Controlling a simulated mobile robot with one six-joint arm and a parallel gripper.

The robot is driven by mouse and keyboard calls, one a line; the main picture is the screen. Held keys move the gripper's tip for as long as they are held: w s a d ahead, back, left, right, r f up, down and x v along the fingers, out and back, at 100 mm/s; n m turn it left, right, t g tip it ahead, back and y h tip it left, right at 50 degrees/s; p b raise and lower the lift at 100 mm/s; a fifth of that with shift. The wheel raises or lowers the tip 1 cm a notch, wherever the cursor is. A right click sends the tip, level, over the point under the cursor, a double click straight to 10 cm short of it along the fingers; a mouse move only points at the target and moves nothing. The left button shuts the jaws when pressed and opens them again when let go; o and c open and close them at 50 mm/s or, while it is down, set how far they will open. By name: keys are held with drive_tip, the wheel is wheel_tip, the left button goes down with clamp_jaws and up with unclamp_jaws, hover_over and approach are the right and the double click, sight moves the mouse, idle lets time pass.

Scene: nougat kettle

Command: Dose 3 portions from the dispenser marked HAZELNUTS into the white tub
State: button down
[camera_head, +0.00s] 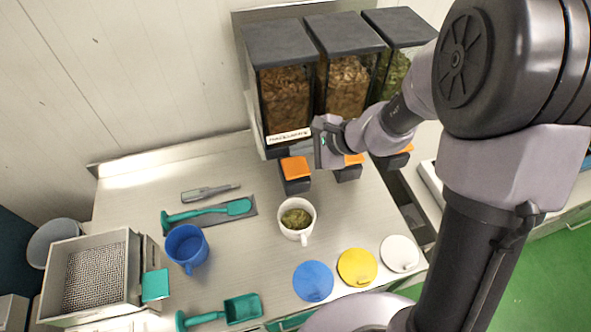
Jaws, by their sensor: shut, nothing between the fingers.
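The dispenser marked HAZELNUTS (287,95) is the leftmost of three dark-lidded dispensers and holds brown pieces. Its label sits low on the front, above an orange-topped outlet part (296,168). The white tub (297,234), a cup with a handle, stands upright on the worktop in front of the dispensers. It contains greenish-brown pieces and is not directly under the hazelnut outlet. My gripper (322,148) is shut and empty, in front of the dispensers between the left and middle outlets. My gripper and wrist partly hide the middle outlet.
Blue (313,281), yellow (357,267) and white (400,253) discs lie at the front. A metal sieve box (95,277) stands far left. The worktop between is clear.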

sight(294, 165)
drive_tip(key=shift+f+b, duration=1.15)
drive_tip(key=shift+f, duration=0.2)
idle(0.9)
drive_tip(key=shift+f+b, duration=0.4)
drive_tip(key=shift+b, duration=0.2)
drive_tip(key=shift+f+b, duration=0.95)
drive_tip(key=shift+b, duration=0.15)
idle(0.7)
idle(0.4)
drive_tip(key=shift+r+p, duration=1.05)
drive_tip(key=shift+r, duration=0.35)
drive_tip(key=shift+r+p, duration=1.8)
drive_tip(key=shift+r, duration=0.7)
